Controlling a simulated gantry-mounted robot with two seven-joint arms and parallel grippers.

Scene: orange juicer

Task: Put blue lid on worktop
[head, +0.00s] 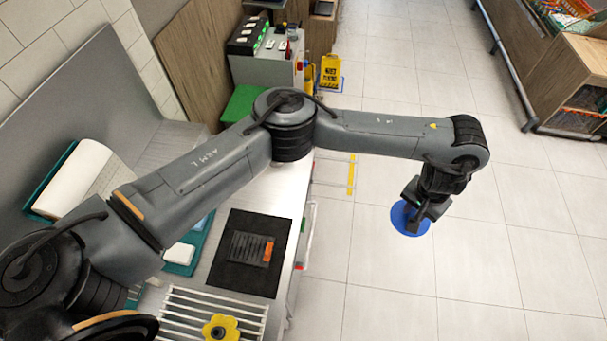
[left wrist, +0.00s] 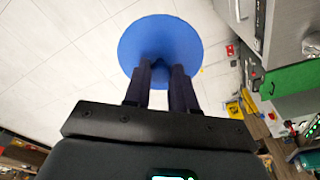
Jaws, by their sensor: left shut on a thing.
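The blue lid (head: 404,222) is a flat round disc. My left gripper (head: 422,215) is shut on it and holds it in the air over the tiled floor, to the right of the worktop. In the left wrist view the lid (left wrist: 160,42) spreads out beyond the two dark fingers (left wrist: 162,72), which grip it near its middle. The worktop (head: 279,194) is a light metal surface on the left, partly hidden under my left arm. My right gripper is not in view.
On the worktop lie a black mat (head: 232,270) with a grey and orange item, a white slatted rack (head: 190,307) and a yellow flower-shaped knob (head: 221,328). A green board (head: 243,104) and a machine with buttons (head: 262,45) stand at the back. Open floor surrounds the lid.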

